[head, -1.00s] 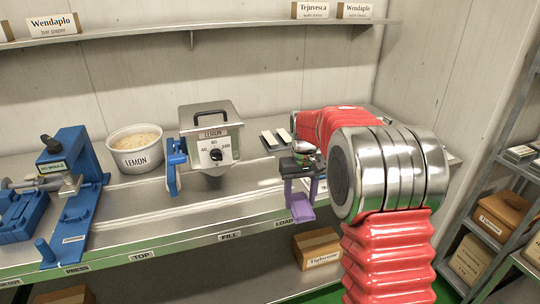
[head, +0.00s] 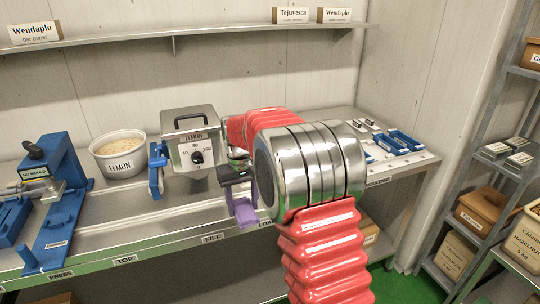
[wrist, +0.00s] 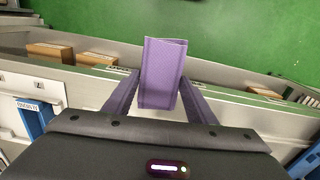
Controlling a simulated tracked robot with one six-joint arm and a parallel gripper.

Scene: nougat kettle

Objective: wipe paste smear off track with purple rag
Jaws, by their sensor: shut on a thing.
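The purple rag (head: 243,212) hangs from my gripper (head: 240,183) above the front of the bench, right of the lemon kettle. In the wrist view the rag (wrist: 162,78) stands out between the two fingers of my gripper (wrist: 160,108), which is shut on it. The track (head: 185,205) is the pale metal strip along the bench, with labels such as PRESS, TOP and FILL on the front edge. I cannot make out the paste smear in either view. My arm covers the track right of the gripper.
The kettle (head: 190,140) with its dial and a white LEMON tub (head: 118,152) stand behind the track. A blue press (head: 55,200) is at the left. Blue trays (head: 385,145) lie at the right end. A shelf rack (head: 500,160) stands at the far right.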

